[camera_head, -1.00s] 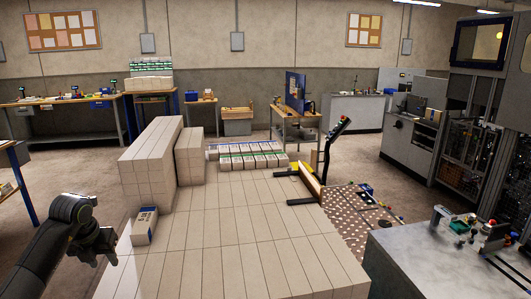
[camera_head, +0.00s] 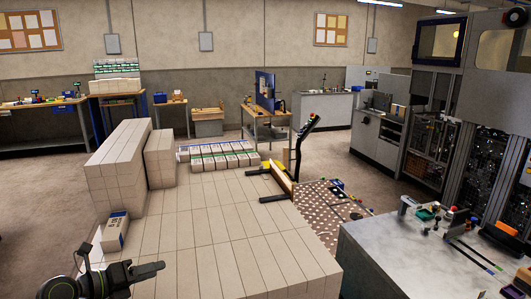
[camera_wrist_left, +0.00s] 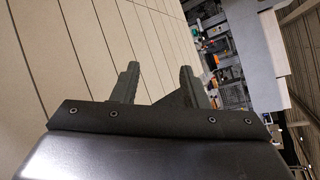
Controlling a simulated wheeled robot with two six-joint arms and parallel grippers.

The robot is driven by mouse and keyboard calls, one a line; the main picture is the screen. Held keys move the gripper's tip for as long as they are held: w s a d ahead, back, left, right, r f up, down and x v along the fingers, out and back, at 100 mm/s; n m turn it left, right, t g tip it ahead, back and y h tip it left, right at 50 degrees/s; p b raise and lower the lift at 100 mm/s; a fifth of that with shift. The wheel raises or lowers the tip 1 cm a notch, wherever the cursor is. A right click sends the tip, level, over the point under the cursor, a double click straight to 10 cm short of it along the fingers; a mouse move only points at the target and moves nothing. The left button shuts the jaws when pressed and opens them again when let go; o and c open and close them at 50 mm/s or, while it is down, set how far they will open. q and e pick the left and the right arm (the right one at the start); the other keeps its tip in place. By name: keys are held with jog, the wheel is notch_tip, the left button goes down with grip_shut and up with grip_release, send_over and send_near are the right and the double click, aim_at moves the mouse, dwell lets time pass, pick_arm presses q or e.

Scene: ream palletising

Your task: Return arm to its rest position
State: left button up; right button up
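My left gripper (camera_head: 152,270) is at the bottom left of the head view, pointing right over the near edge of the white reams. In the left wrist view its two dark fingers (camera_wrist_left: 160,72) stand apart with nothing between them. A single ream with a blue label (camera_head: 115,232) lies on the reams just behind the gripper, apart from it. The broad layer of white reams (camera_head: 210,225) fills the middle. My right arm and gripper do not show.
A tall stack of reams (camera_head: 118,165) stands behind the labelled ream, with a narrower stack (camera_head: 160,160) beside it. A pallet jack handle (camera_head: 300,140) rises behind the layer. A grey bench with tools (camera_head: 420,250) stands at right.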

pick_arm(q)
jog(key=s+a+r+n+t+y, duration=0.1)
jog(key=s+r+n+t+y, duration=0.2)
jog(key=s+r+n+t, duration=0.55)
jog(key=s+a+f+n+y, duration=0.2)
jog(key=a+f+n+y, duration=0.3)
jog(key=n, duration=0.4)
jog(key=s+a+f+n+y, duration=0.2)
jog(key=a+f+n+y, duration=0.1)
jog(key=n+y, duration=0.5)
jog(key=s+f+n+g, duration=0.8)
jog(key=s+f+g, duration=0.2)
jog(key=s+f, duration=0.15)
jog(key=s+d+f+n+g+h, duration=0.1)
jog(key=s+d+f+g+h, duration=0.1)
jog(key=s+d+f+g, duration=0.3)
jog(key=s+d+f+g+h, duration=0.1)
jog(key=s+d+h, duration=0.15)
jog(key=s, duration=0.55)
notch_tip(320, 180, down, 26)
jog(key=a+f, duration=0.1)
jog(key=a, duration=0.1)
jog(key=s+d+f+g+h, duration=0.1)
jog(key=s+f+g, duration=0.1)
jog(key=s+f, duration=1.2)
jog(key=shift+s+d, duration=0.2)
jog(key=shift+s, duration=0.1)
